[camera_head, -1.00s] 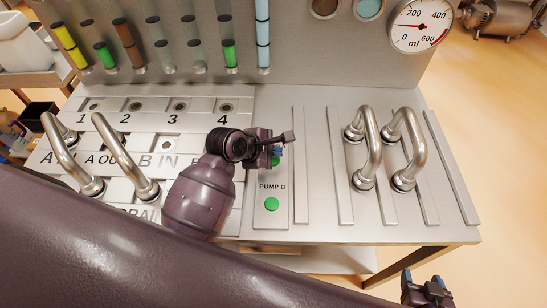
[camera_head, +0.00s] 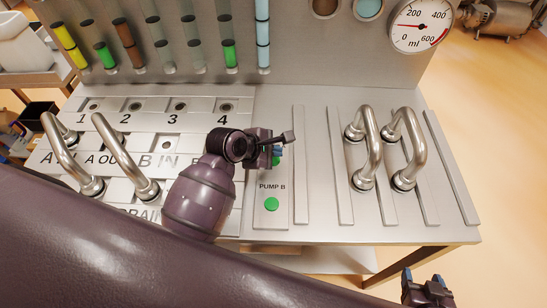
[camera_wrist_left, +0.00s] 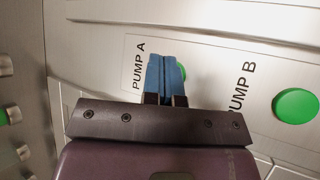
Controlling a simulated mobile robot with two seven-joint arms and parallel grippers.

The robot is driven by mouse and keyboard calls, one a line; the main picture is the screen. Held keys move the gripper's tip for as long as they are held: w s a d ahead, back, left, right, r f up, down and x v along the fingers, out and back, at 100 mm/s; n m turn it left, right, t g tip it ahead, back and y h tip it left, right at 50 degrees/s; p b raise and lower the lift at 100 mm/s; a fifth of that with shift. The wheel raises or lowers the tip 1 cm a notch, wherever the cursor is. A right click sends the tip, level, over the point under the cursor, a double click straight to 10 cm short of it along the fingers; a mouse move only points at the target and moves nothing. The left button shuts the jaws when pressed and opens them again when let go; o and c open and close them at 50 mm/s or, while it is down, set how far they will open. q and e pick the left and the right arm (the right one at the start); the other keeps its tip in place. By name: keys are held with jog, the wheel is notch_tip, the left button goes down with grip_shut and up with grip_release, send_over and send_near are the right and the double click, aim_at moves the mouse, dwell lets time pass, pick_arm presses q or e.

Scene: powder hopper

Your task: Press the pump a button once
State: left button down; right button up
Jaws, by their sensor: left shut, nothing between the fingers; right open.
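The pump A button is a green disc, mostly hidden behind my left gripper's blue fingertips; a sliver shows in the left wrist view (camera_wrist_left: 182,71) beside the PUMP A label (camera_wrist_left: 139,65). My left gripper (camera_head: 277,151) is shut and empty, with its fingertips over or at that button; whether they touch it I cannot tell. Its closed fingers also show in the left wrist view (camera_wrist_left: 165,78). The green pump B button (camera_head: 271,204) is uncovered below and also shows in the left wrist view (camera_wrist_left: 296,106). My right gripper (camera_head: 424,276) is open and empty at the lower right, off the panel.
Two bent metal handles (camera_head: 365,150) stand at the panel's right, and two more (camera_head: 125,158) at its left. A gauge (camera_head: 420,25) reading near 200 to 0 ml and coloured tubes (camera_head: 262,35) are on the back wall. The grooved panel between pump buttons and right handles is clear.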

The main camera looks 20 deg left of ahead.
aim_at(274, 161)
pick_arm(q)
jog(key=shift+f, duration=0.15)
jog(key=shift+f+p, duration=0.25)
jog(key=shift+p, duration=0.1)
jog(key=shift+f, duration=0.4)
dwell(1.0)
jog(key=shift+r, duration=0.8)
jog(key=shift+r, duration=2.5)
